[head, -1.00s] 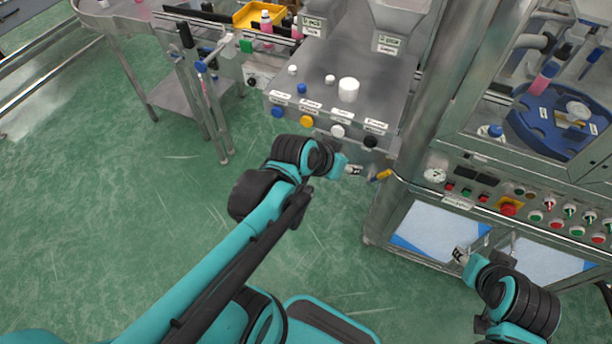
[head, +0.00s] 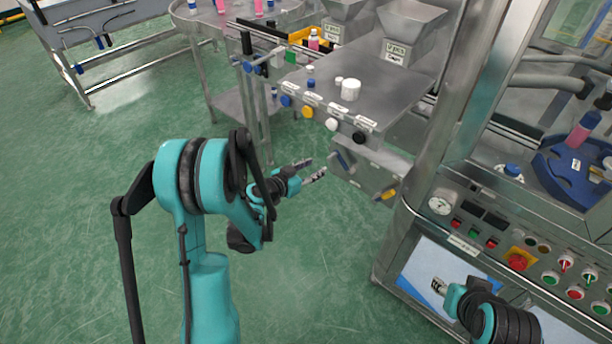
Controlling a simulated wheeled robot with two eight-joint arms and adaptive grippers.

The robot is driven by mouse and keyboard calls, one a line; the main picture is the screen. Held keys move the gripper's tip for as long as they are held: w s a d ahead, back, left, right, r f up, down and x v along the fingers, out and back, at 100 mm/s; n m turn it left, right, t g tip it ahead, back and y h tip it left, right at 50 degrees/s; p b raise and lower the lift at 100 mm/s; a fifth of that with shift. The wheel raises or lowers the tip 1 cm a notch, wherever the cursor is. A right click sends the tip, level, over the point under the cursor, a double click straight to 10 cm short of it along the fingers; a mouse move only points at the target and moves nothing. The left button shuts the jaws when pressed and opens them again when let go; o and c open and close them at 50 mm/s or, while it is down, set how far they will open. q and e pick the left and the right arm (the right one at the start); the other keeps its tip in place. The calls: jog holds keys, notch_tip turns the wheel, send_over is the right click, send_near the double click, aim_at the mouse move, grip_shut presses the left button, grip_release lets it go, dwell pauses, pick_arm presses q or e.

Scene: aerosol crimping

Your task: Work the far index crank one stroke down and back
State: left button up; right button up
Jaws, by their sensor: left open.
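My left gripper (head: 313,169) is open and empty, its two jaws apart and pointing right toward the small steel box under the steel worktop. A grey lever (head: 343,160) shows on that box, just right of the jaws; I see a gap between them. A yellow handle (head: 388,194) sticks out at the box's right end. Another upright with a black bar (head: 246,43) and a blue knob (head: 248,67) stands farther back. I cannot tell for sure which of these is the far index crank. My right gripper (head: 438,287) is low at the right, by the cabinet's front.
The worktop (head: 385,85) carries white caps (head: 350,90), hoppers (head: 408,30) and a row of coloured knobs (head: 307,112) on its front edge. A control panel (head: 510,245) with buttons is at right. Green floor (head: 320,270) is open in front.

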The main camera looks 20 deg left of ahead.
aim_at(328, 160)
pick_arm(q)
jog(key=shift+x, duration=4.4)
grip_shut()
